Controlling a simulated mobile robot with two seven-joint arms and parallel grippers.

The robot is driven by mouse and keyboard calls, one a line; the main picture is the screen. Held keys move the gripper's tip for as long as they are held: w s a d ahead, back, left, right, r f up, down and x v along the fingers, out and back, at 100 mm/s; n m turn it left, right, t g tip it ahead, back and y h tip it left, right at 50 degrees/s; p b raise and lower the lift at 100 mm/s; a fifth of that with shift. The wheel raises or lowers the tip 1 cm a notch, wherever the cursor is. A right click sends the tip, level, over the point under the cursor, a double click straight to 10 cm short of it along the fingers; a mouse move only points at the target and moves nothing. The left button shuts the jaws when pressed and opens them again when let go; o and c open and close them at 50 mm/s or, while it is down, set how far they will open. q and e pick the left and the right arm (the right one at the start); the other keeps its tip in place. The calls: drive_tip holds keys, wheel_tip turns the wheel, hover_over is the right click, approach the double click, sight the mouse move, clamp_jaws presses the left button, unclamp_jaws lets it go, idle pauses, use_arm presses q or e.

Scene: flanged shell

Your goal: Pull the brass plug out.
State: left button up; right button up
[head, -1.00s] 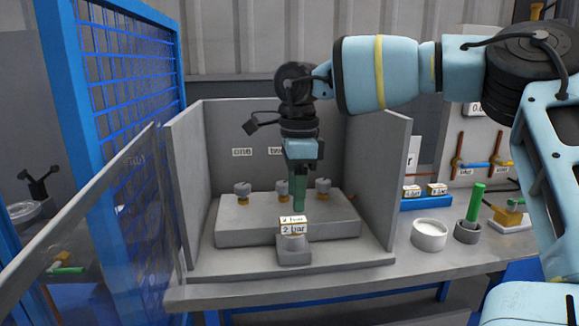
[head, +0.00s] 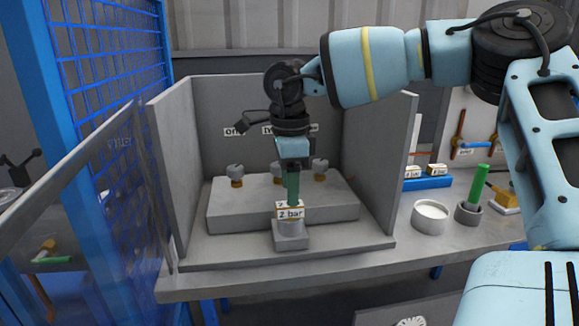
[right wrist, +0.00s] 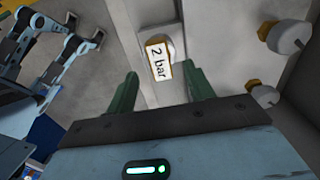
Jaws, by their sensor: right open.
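The brass plug (head: 290,212) carries white "2 bar" labels and stands in a small grey socket block (head: 291,236) at the front of the grey enclosure. In the right wrist view the plug (right wrist: 158,62) shows its labelled top and brass edges. My right gripper (head: 293,196) points down at the plug, with its green fingertips at about the height of its top in the head view. In the right wrist view the fingers (right wrist: 161,84) are apart, one on each side of the plug, with no visible contact. My left gripper is out of view.
Several grey knobs with brass collars (head: 236,176) stand on a grey block (head: 230,209) behind the plug. Grey side walls (head: 172,165) flank it. To the right are a white bowl (head: 430,217), a green rod (head: 476,186) in a grey cup, and a blue rack (head: 428,183).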

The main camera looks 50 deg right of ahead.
drive_tip(key=shift+f, duration=0.95)
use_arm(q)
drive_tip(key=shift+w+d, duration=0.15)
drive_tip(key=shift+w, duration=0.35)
use_arm(e)
drive_tip(key=shift+f, duration=0.3)
drive_tip(key=shift+c, duration=0.2)
